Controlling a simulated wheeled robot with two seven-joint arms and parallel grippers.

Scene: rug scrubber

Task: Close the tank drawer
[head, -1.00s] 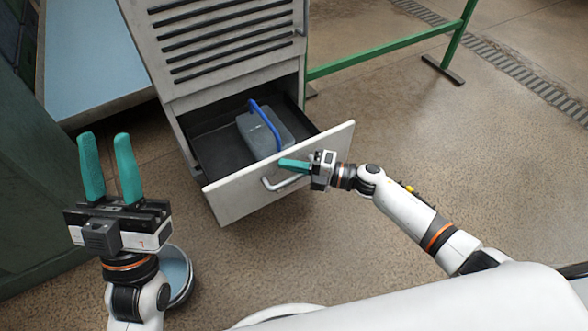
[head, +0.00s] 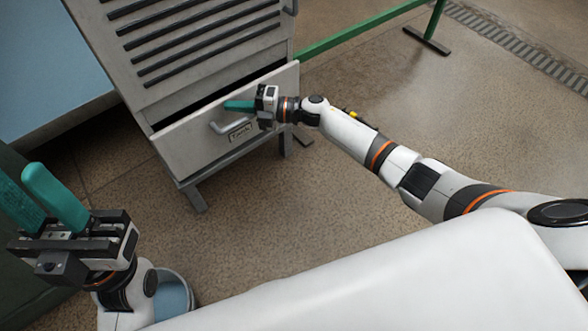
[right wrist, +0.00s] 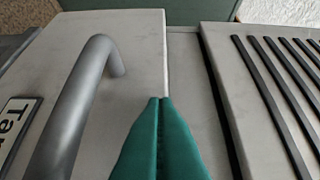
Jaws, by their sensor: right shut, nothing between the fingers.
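The tank drawer (head: 185,150) is a light grey front low in the slatted cabinet. It stands slightly out, with a narrow dark gap above its top edge; its inside is hidden. Its bar handle (head: 222,127) and a label plate (head: 240,132) are on the front. In the right wrist view the handle (right wrist: 75,105) is left of my fingers. My right gripper (head: 230,105) is shut and empty, its teal fingertips (right wrist: 160,100) at the drawer front near the top edge; contact is unclear. My left gripper (head: 20,176) is open and empty, at the lower left, away from the drawer.
The cabinet's slatted panel (head: 190,30) rises above the drawer. A green rail (head: 360,32) runs off to the right at the back. A blue-topped surface (head: 45,70) is at the left. The brown floor in front of the cabinet is clear.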

